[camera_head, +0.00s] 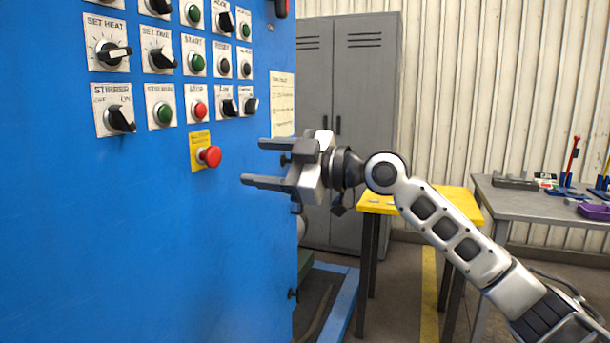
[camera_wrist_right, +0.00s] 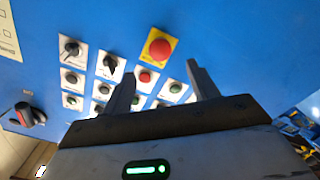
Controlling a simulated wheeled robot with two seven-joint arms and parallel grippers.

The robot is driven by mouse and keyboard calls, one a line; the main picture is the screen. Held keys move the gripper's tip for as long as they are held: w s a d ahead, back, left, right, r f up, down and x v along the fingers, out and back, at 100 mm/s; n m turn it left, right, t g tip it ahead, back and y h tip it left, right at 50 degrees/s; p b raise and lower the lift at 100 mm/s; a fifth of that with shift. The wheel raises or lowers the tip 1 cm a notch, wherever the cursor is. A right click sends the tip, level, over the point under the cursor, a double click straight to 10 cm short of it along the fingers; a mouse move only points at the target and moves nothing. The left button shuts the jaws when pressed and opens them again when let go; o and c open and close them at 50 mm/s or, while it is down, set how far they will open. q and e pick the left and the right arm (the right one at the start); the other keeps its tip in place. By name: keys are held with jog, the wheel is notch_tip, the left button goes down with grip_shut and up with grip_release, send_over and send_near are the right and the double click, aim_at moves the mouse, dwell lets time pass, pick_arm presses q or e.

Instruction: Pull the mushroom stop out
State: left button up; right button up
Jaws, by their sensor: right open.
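The mushroom stop (camera_head: 209,156) is a red round button on a yellow plate, low on the blue panel (camera_head: 110,220) in the head view. In the right wrist view the mushroom stop (camera_wrist_right: 160,48) shows beyond the fingertips, between their lines. My right gripper (camera_head: 255,162) is open and empty, to the right of the stop and apart from it, its fingers pointing left toward the panel. In the right wrist view my right gripper (camera_wrist_right: 160,72) has its two dark fingers spread. My left gripper is not in view.
Knobs and push buttons, such as the stirrer knob (camera_head: 121,119) and a smaller red button (camera_head: 200,110), sit above and left of the stop. A yellow table (camera_head: 440,200), a grey cabinet (camera_head: 365,80) and a grey workbench (camera_head: 520,199) stand behind my right arm.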

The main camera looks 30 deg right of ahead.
pick_arm(q)
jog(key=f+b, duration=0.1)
jog(key=b, duration=0.1)
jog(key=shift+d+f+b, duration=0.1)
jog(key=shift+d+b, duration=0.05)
jog(key=shift+b, duration=0.15)
pick_arm(e)
jog(key=v, duration=0.7)
jog(key=shift+s+d, duration=0.2)
jog(key=shift+s, duration=0.1)
